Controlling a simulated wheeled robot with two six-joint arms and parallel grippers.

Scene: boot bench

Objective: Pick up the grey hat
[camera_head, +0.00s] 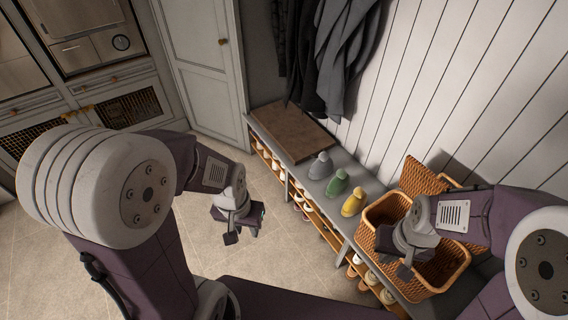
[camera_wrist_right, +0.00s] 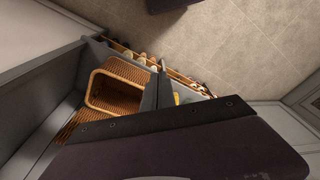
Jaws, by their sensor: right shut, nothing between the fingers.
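The grey hat (camera_head: 320,166) sits upright on the grey bench top, at the far end of a row of three hats. The green hat (camera_head: 338,183) is beside it, then the yellow hat (camera_head: 353,203). My left gripper (camera_head: 243,234) hangs over the floor in front of the bench, apart from the hats; its finger gap is not clear. My right gripper (camera_head: 405,270) is shut and empty, over the wicker basket at the near end of the bench. The grey hat cannot be made out in the right wrist view.
The wicker basket (camera_head: 366,236) stands on the bench next to the yellow hat; it also shows in the right wrist view (camera_wrist_right: 91,91). A brown cushion (camera_head: 284,127) covers the far bench end. Dark coats (camera_head: 337,50) hang above. Shoes fill shelves below. The tiled floor (camera_head: 275,255) is clear.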

